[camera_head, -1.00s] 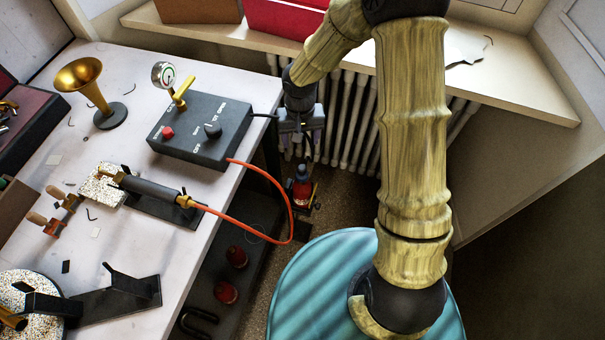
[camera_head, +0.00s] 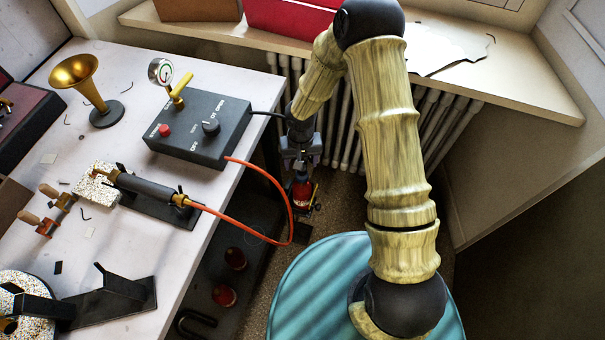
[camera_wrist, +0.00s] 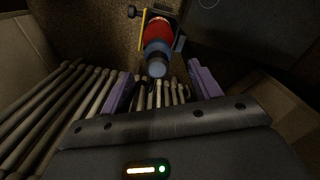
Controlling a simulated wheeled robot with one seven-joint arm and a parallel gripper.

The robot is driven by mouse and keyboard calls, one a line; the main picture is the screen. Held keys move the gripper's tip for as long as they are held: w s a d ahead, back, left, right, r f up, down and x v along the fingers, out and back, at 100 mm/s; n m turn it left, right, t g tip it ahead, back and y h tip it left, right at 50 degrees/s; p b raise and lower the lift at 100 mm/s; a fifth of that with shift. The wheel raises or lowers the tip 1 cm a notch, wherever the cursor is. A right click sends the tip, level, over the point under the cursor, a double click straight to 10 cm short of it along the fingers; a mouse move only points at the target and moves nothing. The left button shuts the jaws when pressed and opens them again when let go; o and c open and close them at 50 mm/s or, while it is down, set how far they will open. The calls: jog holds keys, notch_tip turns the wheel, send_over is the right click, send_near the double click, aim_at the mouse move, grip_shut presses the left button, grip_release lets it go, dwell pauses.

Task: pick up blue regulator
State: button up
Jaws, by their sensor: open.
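The blue regulator (camera_wrist: 157,58) is a rounded blue cap with a darker grey end, on top of a red bottle (camera_wrist: 158,29) in the wrist view. In the head view the red bottle (camera_head: 302,195) stands low beside the workbench, its blue top mostly hidden under my gripper (camera_head: 301,160). In the wrist view my gripper (camera_wrist: 162,86) is open. Its two purple fingers stand apart, with the regulator's end ahead of the gap between them. I see no contact between fingers and regulator.
A ribbed radiator (camera_wrist: 58,110) stands close by, below the windowsill (camera_head: 500,75). The white workbench (camera_head: 215,205) is left of the bottle and carries a black control box (camera_head: 190,140). An orange hose (camera_head: 270,178) loops from the box past the bottle. A dark frame partly surrounds the bottle.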

aim_at(302, 172)
jog(key=f, duration=0.2)
jog(key=f+b, duration=0.1)
jog(key=f, duration=0.2)
jog(key=shift+s+d+f, duration=0.1)
jog(key=shift+s+d, duration=0.05)
jog(key=shift+s, duration=0.05)
jog(key=shift+c, duration=0.2)
jog(key=c, duration=1.2)
notch_tip(302, 172, up, 10)
jog(key=shift+r+p, duration=0.1)
jog(key=shift+p, duration=0.85)
jog(key=shift+r+p, duration=2.05)
jog(key=shift+r, duration=0.4)
